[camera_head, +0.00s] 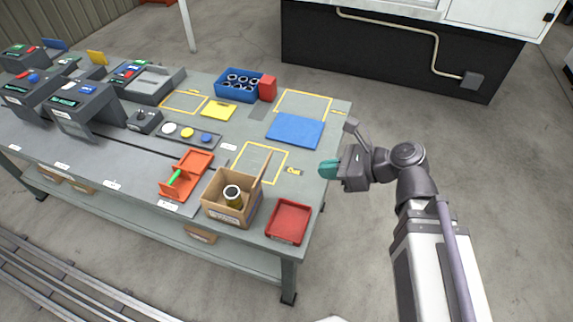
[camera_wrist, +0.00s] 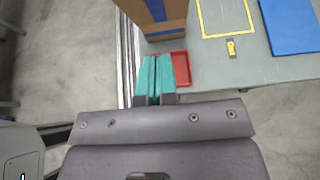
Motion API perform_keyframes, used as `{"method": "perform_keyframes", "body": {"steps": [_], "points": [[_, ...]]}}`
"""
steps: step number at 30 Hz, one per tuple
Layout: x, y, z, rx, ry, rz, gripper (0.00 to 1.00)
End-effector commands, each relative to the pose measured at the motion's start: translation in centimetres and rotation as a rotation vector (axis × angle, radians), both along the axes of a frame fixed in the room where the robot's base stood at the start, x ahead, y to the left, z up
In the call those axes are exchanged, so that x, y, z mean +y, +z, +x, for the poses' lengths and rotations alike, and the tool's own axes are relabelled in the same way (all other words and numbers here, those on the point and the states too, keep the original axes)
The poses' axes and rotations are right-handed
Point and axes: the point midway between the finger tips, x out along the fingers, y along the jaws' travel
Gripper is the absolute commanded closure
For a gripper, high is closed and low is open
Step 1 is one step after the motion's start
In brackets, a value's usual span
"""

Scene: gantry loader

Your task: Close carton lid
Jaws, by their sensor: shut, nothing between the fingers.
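The brown cardboard carton (camera_head: 222,211) stands near the front right of the workbench. Its lid (camera_head: 259,180) stands up along the right side, leaning slightly outward, so the top is open. A dark cylindrical part with a white-rimmed top (camera_head: 232,194) sits inside. My gripper (camera_head: 328,169), with teal fingers, is shut and empty. It is at the table's right edge, to the right of the carton and apart from it. In the wrist view the fingers (camera_wrist: 154,80) point towards a cardboard face (camera_wrist: 178,14) with a blue stripe; the carton's inside is hidden there.
A red tray (camera_head: 289,222) lies right of the carton, and it shows beyond my fingers in the wrist view (camera_wrist: 181,68). An orange holder (camera_head: 200,162) with a green-handled tool stands left. A blue mat (camera_head: 296,131) and a yellow outlined square (camera_head: 261,161) lie behind.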

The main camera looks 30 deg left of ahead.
Motion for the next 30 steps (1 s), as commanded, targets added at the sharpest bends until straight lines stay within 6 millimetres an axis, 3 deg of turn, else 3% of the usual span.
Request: {"method": "perform_keyframes", "body": {"steps": [5, 15, 18, 22, 30], "points": [[2.0, -1.7, -0.3, -0.001, 0.004, -0.001, 1.0], [8.5, -5.4, -1.2, -0.004, 0.004, -0.001, 1.0], [10.2, -4.0, -1.5, -0.003, 0.004, -0.002, 1.0], [11.7, -3.7, -1.8, -0.004, 0.002, -0.002, 1.0], [12.2, -3.7, -1.9, -0.004, 0.001, -0.002, 1.0]]}}
